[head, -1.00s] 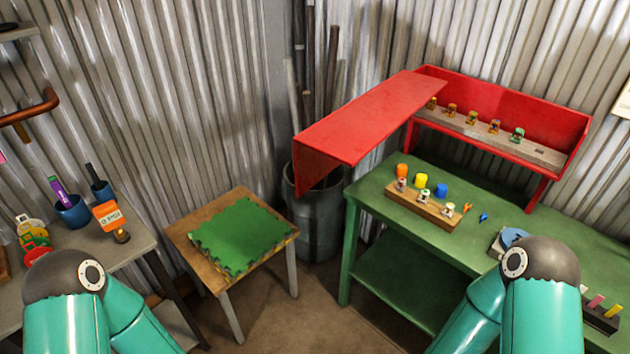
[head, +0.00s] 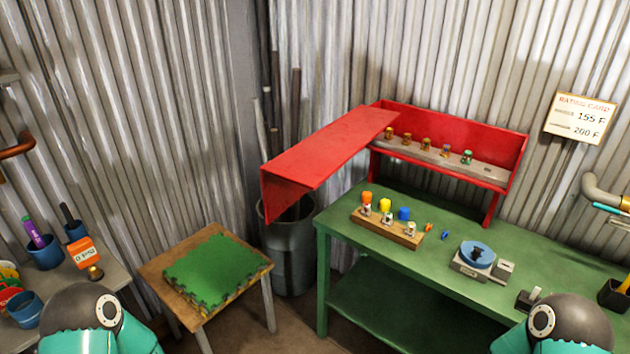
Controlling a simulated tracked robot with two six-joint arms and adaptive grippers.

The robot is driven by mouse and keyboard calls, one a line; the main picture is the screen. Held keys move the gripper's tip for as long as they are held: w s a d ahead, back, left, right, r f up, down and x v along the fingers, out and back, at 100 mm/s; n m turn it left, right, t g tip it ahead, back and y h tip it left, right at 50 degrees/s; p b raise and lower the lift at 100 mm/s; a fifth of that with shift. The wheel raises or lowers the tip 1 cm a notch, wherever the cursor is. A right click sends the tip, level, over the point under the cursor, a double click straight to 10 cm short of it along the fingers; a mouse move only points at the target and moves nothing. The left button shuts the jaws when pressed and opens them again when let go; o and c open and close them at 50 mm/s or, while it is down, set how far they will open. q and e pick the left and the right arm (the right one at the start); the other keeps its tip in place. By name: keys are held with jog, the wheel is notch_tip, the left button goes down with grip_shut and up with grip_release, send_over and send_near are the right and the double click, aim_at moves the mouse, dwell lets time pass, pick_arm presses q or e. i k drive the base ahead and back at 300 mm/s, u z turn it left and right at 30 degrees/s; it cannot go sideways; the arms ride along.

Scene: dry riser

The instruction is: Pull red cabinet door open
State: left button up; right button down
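The red cabinet (head: 450,129) stands on legs at the back of the green workbench, against the corrugated wall. Its red door (head: 328,148) sticks out to the left and toward me, as a long panel with a bent-down end. The cabinet's front is open, and several small brass and green fittings (head: 425,144) show on a grey shelf inside. My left arm shows at the bottom left and my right arm at the bottom right, both well apart from the cabinet and door. Neither gripper is in the picture.
The green workbench (head: 440,264) carries a wooden block (head: 399,233) with fittings and coloured caps, and a blue round device (head: 477,254). A metal bin (head: 293,250) with pipes stands below the door. A small table (head: 155,270) holds green mats (head: 215,266). A rating card (head: 579,117) hangs at right.

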aim_at(302, 168)
jog(key=z, duration=0.25)
jog(key=i, duration=0.95)
jog(key=u, duration=0.3)
